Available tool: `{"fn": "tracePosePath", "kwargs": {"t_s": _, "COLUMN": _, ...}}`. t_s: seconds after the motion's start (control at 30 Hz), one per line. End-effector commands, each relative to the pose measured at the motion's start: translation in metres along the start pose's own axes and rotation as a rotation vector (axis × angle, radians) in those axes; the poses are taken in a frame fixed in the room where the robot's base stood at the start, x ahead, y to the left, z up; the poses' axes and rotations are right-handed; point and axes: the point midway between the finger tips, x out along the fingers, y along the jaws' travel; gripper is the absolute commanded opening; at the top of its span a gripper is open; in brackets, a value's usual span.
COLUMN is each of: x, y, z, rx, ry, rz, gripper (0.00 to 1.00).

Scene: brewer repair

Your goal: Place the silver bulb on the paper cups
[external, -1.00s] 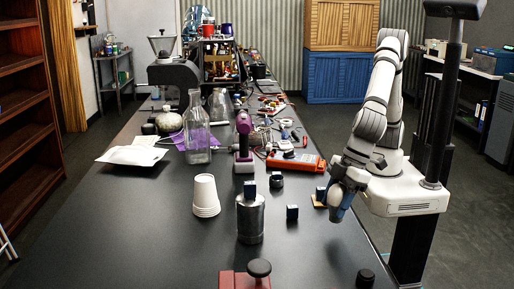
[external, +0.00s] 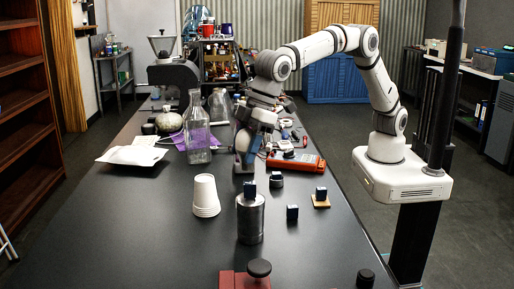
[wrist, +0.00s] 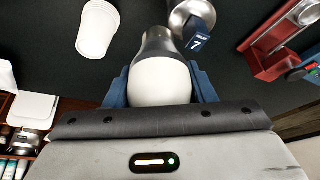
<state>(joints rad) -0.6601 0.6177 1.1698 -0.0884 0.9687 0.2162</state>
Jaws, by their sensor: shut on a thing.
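The silver bulb (wrist: 160,80), with a pale round end and a grey metallic end, sits between my gripper's blue fingers (wrist: 160,88) in the wrist view. The fingers are shut on it. In the external view my gripper (external: 246,158) is over the middle of the table, behind and to the right of the paper cups; the bulb (external: 243,141) shows there as a small pale shape. The white paper cups (external: 205,196) stand stacked upside down on the table, apart from the gripper. They also show at upper left in the wrist view (wrist: 97,30).
A metal canister (external: 250,222) with a blue block on top stands right of the cups. A glass bottle (external: 196,130) and an orange meter (external: 296,162) are behind. The table left of the cups is clear.

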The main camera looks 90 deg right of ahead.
Motion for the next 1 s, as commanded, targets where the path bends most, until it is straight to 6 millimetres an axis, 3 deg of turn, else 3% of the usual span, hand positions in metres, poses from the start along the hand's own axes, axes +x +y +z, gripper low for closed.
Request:
{"fn": "tracePosePath", "kwargs": {"t_s": 0.03, "x": -0.005, "y": 0.025, "z": -0.019, "rx": -0.008, "ry": 0.001, "rz": -0.005, "gripper": 0.25}}
{"fn": "tracePosePath", "kwargs": {"t_s": 0.1, "x": -0.006, "y": 0.053, "z": -0.037, "rx": -0.036, "ry": 0.002, "rz": -0.016, "gripper": 0.25}}
{"fn": "tracePosePath", "kwargs": {"t_s": 0.2, "x": -0.007, "y": 0.087, "z": -0.055, "rx": -0.072, "ry": 0.001, "rz": -0.031, "gripper": 0.25}}
{"fn": "tracePosePath", "kwargs": {"t_s": 0.33, "x": -0.008, "y": 0.116, "z": -0.068, "rx": -0.107, "ry": 0.001, "rz": -0.044, "gripper": 0.25}}
{"fn": "tracePosePath", "kwargs": {"t_s": 0.47, "x": -0.004, "y": 0.127, "z": -0.071, "rx": -0.123, "ry": -0.001, "rz": -0.050, "gripper": 0.25}}
{"fn": "tracePosePath", "kwargs": {"t_s": 0.7, "x": 0.034, "y": 0.129, "z": -0.055, "rx": -0.127, "ry": -0.004, "rz": -0.052, "gripper": 0.25}}
{"fn": "tracePosePath", "kwargs": {"t_s": 1.0, "x": 0.066, "y": 0.128, "z": -0.041, "rx": -0.127, "ry": -0.003, "rz": -0.052, "gripper": 0.25}}
